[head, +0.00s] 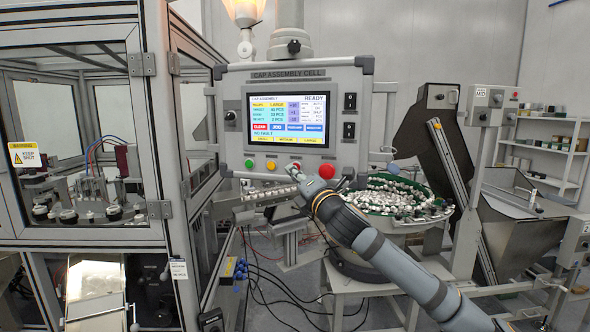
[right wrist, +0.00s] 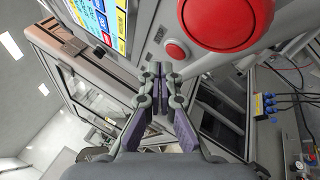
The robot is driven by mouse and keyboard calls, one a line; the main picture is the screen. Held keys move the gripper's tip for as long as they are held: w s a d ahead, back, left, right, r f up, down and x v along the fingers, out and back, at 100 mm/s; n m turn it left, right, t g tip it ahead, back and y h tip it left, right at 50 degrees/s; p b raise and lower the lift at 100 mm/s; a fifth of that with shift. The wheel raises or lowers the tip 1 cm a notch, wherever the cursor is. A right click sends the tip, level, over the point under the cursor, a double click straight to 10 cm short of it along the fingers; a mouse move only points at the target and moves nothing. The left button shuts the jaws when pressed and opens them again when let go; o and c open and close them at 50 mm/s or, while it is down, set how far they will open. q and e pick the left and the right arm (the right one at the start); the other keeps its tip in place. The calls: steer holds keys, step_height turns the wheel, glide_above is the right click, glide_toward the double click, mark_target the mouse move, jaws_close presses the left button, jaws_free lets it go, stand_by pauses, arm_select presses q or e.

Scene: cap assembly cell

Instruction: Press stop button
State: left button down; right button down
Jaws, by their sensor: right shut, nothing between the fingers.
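The control panel (head: 240,130) carries a row of buttons under its screen. A small red button (right wrist: 175,51) shows clear in the right wrist view; in the head view my gripper mostly covers it. A larger red mushroom button (head: 327,171) sits to its right and also shows in the right wrist view (right wrist: 228,18). In the right wrist view the fingertips (right wrist: 160,70) appear apart from the button. My left gripper is out of view.
A green button (head: 249,164) and an orange button (head: 271,164) lie left along the same row. The screen (head: 288,120) reads READY. A bowl of caps (head: 395,195) stands behind my right arm. A glazed machine enclosure (head: 80,130) fills the left side.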

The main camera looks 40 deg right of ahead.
steer(key=s+a, duration=0.1)
steer(key=a, duration=0.1)
steer(key=s+a, duration=0.2)
steer(key=shift+s+a+b, duration=0.25)
steer(key=shift+b, duration=0.1)
stand_by(0.6)
